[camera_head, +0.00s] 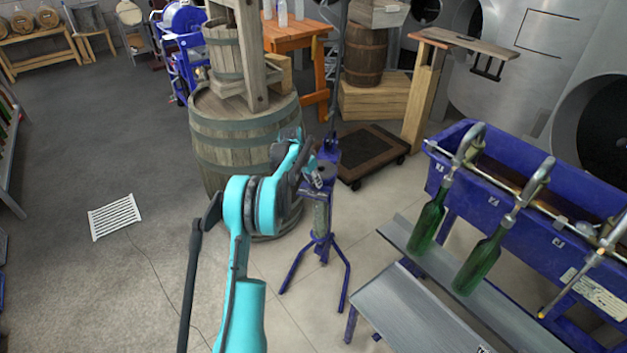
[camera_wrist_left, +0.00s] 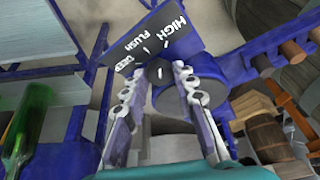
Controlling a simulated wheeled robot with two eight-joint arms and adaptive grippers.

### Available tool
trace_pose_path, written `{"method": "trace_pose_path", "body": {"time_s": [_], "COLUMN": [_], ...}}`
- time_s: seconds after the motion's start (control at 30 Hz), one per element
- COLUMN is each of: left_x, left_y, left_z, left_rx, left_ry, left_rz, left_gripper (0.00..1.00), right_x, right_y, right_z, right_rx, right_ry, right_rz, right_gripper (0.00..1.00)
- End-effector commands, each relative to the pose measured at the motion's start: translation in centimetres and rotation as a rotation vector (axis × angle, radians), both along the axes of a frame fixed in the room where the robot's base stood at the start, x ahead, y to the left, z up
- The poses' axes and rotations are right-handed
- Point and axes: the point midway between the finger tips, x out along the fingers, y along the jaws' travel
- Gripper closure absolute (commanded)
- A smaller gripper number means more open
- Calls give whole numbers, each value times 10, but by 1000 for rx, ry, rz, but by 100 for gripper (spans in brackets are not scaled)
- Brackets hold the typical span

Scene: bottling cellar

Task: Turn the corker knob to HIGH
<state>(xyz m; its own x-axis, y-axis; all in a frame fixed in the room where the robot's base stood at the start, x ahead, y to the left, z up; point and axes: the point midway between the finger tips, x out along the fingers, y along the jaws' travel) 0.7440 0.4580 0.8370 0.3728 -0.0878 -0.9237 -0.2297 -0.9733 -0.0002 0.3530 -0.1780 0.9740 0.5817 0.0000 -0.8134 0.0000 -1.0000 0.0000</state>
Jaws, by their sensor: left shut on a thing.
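The blue floor corker (camera_head: 322,232) stands on splayed legs in front of a big barrel in the head view. In the left wrist view its dark plate (camera_wrist_left: 150,42) carries white words HIGH, FLUSH and DEEP with tick marks. A small dark round knob (camera_wrist_left: 159,71) with a white mark sits beside the plate. I cannot tell surely which word the mark points at. My left gripper (camera_head: 316,174) is at the corker's upper part. Its fingers (camera_wrist_left: 158,82) are closed on the knob from both sides. My right gripper is not in view.
A wooden barrel (camera_head: 215,150) stands close behind the corker. A blue filling trough (camera_head: 480,185) with green bottles (camera_head: 428,220) below its spouts stands to the right. A low metal bench (camera_head: 420,310) is in front. Open floor lies at left.

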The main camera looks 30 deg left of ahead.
Motion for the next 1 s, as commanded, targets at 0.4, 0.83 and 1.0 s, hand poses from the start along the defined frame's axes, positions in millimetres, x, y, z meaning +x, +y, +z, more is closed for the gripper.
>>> {"method": "trace_pose_path", "body": {"time_s": [0.4,0.83,1.0], "left_x": [0,-9,-23], "left_y": [0,2,5], "left_z": [-1,21,56], "left_rx": [0,0,-1], "left_ry": [1,0,1], "left_rz": [1,1,3], "left_gripper": [52,52,52], "right_x": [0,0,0], "right_y": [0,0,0], "right_z": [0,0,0], "right_rx": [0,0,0], "right_ry": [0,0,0], "right_rz": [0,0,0], "right_gripper": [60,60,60]}}
